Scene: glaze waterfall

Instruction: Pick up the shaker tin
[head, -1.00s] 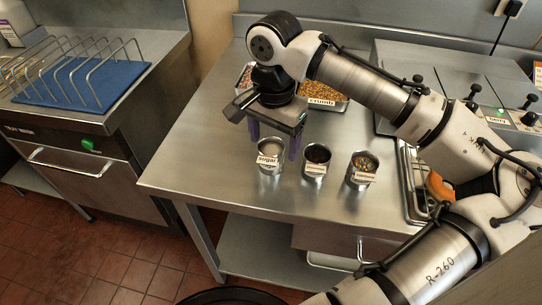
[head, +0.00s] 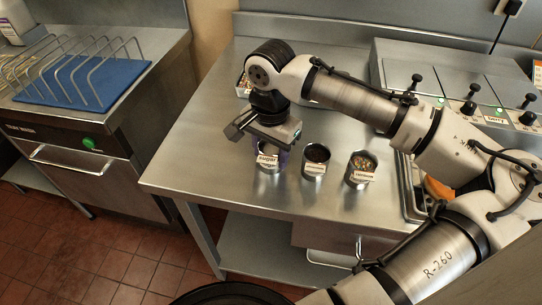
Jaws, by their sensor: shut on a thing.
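Three small metal tins stand in a row on the steel counter (head: 195,165). The left tin, labelled sugar (head: 268,166), is under my gripper (head: 273,153). My gripper points down, with its purple fingers shut on the sides of this tin near the top. The gripper hides most of the tin's opening. The middle tin (head: 315,161) holds something dark, and the right tin (head: 361,168) holds colourful bits. Their small labels are too blurred to read. The sugar tin appears upright; I cannot tell whether it touches the counter.
A tray (head: 243,86) behind my gripper is mostly hidden by my arm. A unit with knobs and green lights (head: 470,90) stands at the back right. A wire rack on a blue mat (head: 85,80) is on the separate left counter. The counter left of the tins is clear.

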